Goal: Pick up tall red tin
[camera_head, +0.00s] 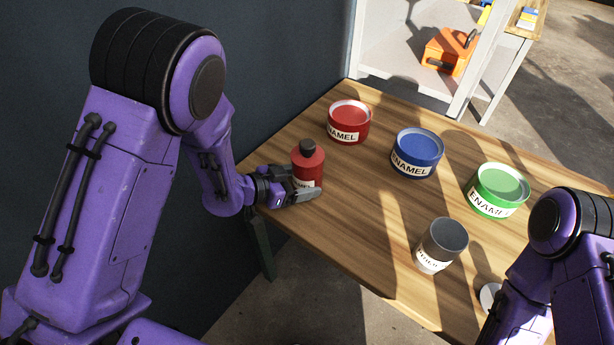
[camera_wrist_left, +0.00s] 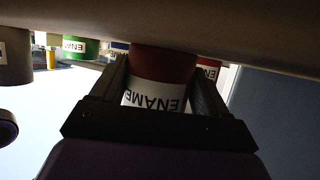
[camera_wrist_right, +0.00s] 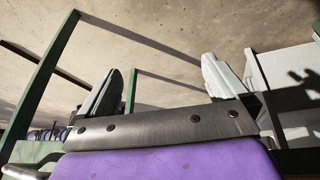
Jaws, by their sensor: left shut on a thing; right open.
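The tall red tin (camera_head: 309,160) has a dark cap and a white label and stands upright near the left edge of the wooden table. My left gripper (camera_head: 306,191) is shut around its body, one finger on each side. In the left wrist view the tin (camera_wrist_left: 162,65) sits between the two fingers of the left gripper (camera_wrist_left: 160,98), its ENAMEL label facing the camera. Whether its base touches the table is hard to tell. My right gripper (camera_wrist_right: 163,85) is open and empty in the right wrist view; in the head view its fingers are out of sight.
On the table (camera_head: 350,220) stand a short red tin (camera_head: 349,122), a blue tin (camera_head: 416,152), a green tin (camera_head: 497,189) and a grey tin (camera_head: 441,245). A shelf with an orange box (camera_head: 449,50) is behind. The middle of the table is clear.

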